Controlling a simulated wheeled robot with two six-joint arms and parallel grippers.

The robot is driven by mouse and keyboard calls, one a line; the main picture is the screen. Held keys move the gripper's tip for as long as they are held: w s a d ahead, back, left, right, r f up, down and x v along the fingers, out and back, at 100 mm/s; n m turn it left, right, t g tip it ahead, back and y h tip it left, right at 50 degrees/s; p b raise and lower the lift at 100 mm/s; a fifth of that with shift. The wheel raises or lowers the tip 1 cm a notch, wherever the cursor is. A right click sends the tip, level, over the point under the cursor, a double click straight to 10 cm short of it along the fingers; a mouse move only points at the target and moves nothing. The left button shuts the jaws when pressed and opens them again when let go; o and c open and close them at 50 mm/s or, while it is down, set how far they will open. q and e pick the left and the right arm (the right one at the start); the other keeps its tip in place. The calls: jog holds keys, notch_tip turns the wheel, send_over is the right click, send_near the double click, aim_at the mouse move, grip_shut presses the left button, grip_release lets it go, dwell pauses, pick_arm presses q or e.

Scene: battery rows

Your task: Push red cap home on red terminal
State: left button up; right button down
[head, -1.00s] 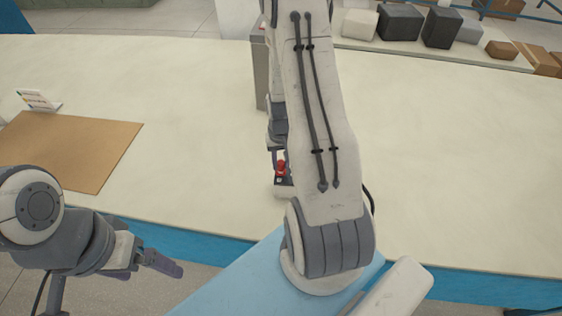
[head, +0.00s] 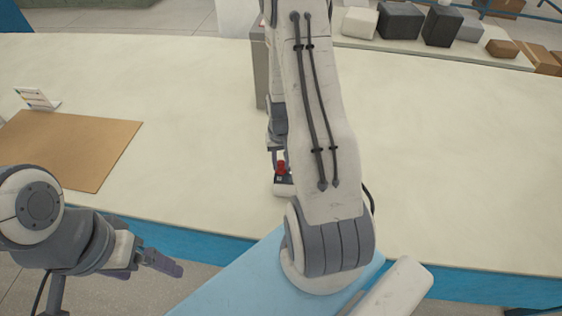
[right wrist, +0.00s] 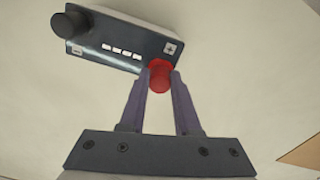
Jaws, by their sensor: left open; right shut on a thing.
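The battery (right wrist: 128,42) is a dark-topped block with a plus mark, a minus mark and several white bars. In the head view the battery (head: 283,188) stands near the table's front edge, partly hidden by my right arm. A black cap (right wrist: 70,24) sits at its minus end. The red cap (right wrist: 159,76) is between the fingers of my right gripper (right wrist: 161,84), at the plus end. It also shows in the head view (head: 282,168). The red terminal is hidden, so I cannot tell how far down the cap sits. My left gripper (head: 150,265) is open and empty, off the table's front.
A brown mat (head: 75,150) and a small sign card (head: 37,98) lie at the table's left. A grey upright post (head: 261,75) stands behind my right arm. Boxes (head: 400,22) line a shelf at the back right. The table's right side is clear.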

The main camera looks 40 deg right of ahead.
jog(key=shift+f, duration=0.4)
dwell(0.3)
jog(key=c, duration=0.5)
grip_release()
jog(key=shift+c, duration=0.2)
jog(key=shift+o, duration=0.3)
jog(key=o, duration=0.4)
jog(key=shift+r, duration=0.1)
jog(key=shift+r+p, duration=2.7)
jog(key=shift+r, duration=0.8)
